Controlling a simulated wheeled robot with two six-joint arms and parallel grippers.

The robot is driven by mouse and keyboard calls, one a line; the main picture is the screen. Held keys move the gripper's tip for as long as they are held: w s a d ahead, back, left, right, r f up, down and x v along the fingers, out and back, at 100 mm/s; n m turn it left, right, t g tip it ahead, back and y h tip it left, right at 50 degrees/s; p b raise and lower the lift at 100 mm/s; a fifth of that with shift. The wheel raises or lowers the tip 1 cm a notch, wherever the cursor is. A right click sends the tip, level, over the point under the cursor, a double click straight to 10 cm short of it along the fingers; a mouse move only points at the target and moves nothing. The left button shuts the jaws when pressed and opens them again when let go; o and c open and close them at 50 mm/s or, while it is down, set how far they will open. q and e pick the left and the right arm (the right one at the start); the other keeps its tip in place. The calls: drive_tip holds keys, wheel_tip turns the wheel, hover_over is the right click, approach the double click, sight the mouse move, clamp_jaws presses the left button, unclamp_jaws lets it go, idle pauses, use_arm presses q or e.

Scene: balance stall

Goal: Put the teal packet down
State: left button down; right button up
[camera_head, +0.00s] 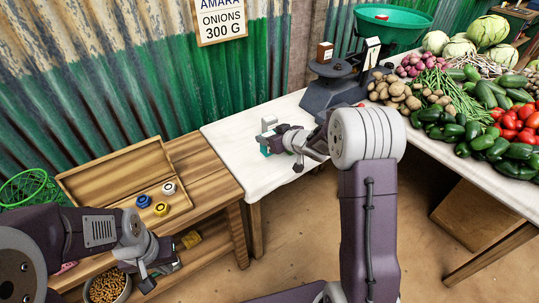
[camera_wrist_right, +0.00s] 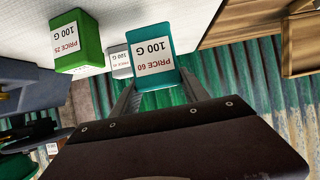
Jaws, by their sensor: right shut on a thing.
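The teal packet (camera_wrist_right: 152,62), labelled "PRICE 60 100 G", is between the fingers of my right gripper (camera_wrist_right: 158,92), which is shut on it. In the head view the right gripper (camera_head: 274,144) is over the front part of the white-topped table, with the teal packet (camera_head: 265,151) small at its tip. I cannot tell whether the packet touches the tabletop. A green packet (camera_wrist_right: 78,42) and a white packet (camera_wrist_right: 120,62) stand close by in the wrist view. My left gripper (camera_head: 148,277) is low at the lower left, away from the packets; its opening is unclear.
The white table (camera_head: 225,135) has free room left of the packets. A dark scale (camera_head: 335,88) with a green pan (camera_head: 395,22) stands behind, vegetables to the right. A wooden tray (camera_head: 110,172) and blue, yellow and white pieces are on the wooden bench (camera_head: 212,183).

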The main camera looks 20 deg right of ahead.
wheel_tip(320, 180, down, 5)
drive_tip(key=b, duration=0.2)
drive_tip(key=shift+b, duration=0.3)
drive_tip(key=shift+r, duration=0.1)
drive_tip(key=shift+s, duration=0.1)
drive_tip(key=o, duration=1.4)
drive_tip(key=shift+f, duration=0.2)
